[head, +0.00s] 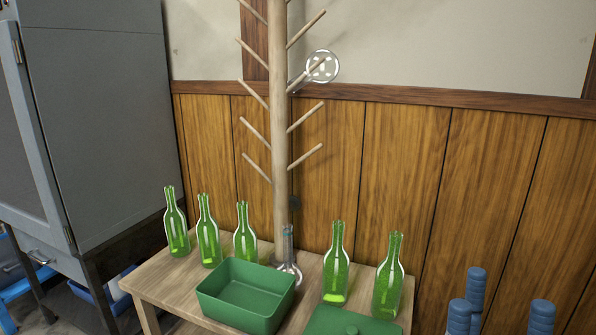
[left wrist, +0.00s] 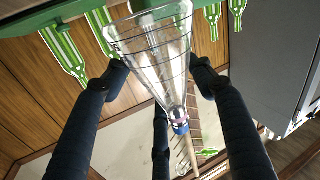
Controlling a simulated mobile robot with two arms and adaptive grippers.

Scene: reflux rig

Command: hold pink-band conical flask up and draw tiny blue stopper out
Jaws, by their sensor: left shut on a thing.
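In the left wrist view, the clear conical flask (left wrist: 158,45) with dark graduation lines lies between the dark fingers of my left gripper (left wrist: 162,76), which is shut on its body. The flask's wide base is toward the top of that picture and its neck points down. A pink band (left wrist: 180,118) is around the neck. The tiny blue stopper (left wrist: 181,128) sits at the neck end. My left gripper and this flask are not in the head view. My right gripper (head: 505,300) shows its dark blue fingertips at the lower right of the head view, spread apart with nothing visible between them.
A wooden table (head: 150,285) bears several green bottles (head: 336,265), a green tray (head: 245,295), a green lidded box (head: 345,322) and a round-bottom flask (head: 289,268). A pegged wooden drying stand (head: 279,150) rises behind, with a round glass flask (head: 322,67) on it. A grey cabinet (head: 95,110) stands left.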

